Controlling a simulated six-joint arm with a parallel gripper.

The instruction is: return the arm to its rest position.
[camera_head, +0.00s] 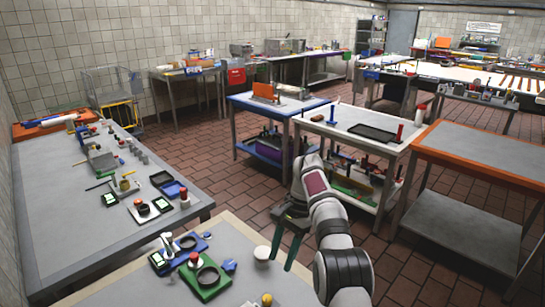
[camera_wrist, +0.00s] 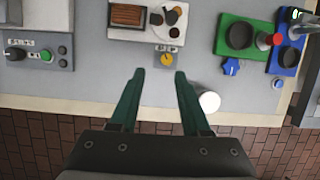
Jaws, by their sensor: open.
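My gripper (camera_head: 283,262) hangs over the near table's edge in the head view, its two green fingers pointing down. In the wrist view my gripper (camera_wrist: 159,73) has its fingers apart, with nothing between the tips but grey tabletop (camera_wrist: 100,85). A white round thing (camera_head: 262,254) is close by the fingers at the table's edge. It also shows in the wrist view (camera_wrist: 209,102), just right of the right finger. I cannot tell how far the fingertips are above the table. No held object is visible.
A green tray (camera_head: 208,281) and a blue tray (camera_head: 180,252) with round dark parts sit on the near table. A small blue knob (camera_wrist: 231,66) lies beside the green tray. A control box (camera_wrist: 40,47) is at the left. Other workbenches stand beyond, with brick floor between.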

